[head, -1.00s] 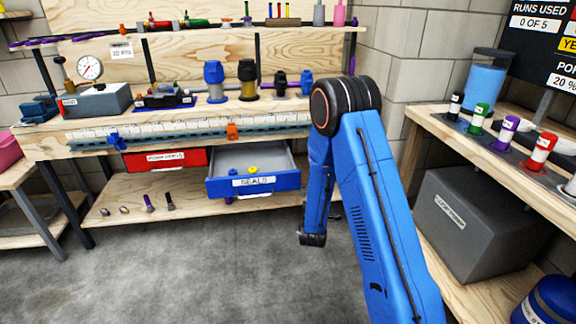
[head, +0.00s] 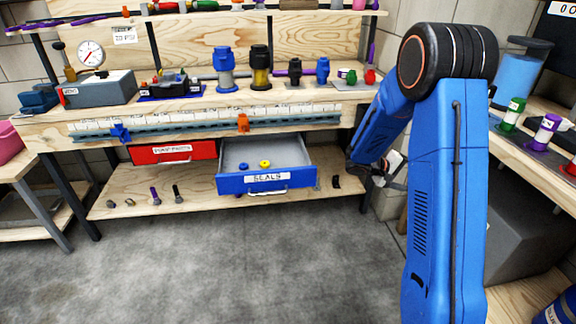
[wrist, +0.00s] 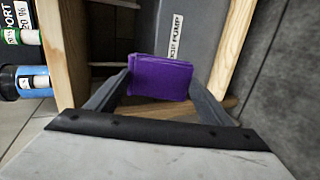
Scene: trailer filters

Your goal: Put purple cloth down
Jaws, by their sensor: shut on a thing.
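The purple cloth (wrist: 160,78) is a folded, block-like pad in the wrist view. My gripper (wrist: 159,84) is shut on it, with one dark finger at each side. The cloth is held in front of a grey bin (wrist: 185,25) with a label, between pale wooden edges. I cannot tell whether the cloth touches anything below. In the head view my arm covers most of the gripper, and the cloth does not show there.
A blue drawer (head: 268,181) stands open under the workbench (head: 60,137), beside a red one (head: 172,150). A shelf on the right holds coloured spools, including a green one (head: 511,115). The grey floor (head: 230,260) in the middle is clear.

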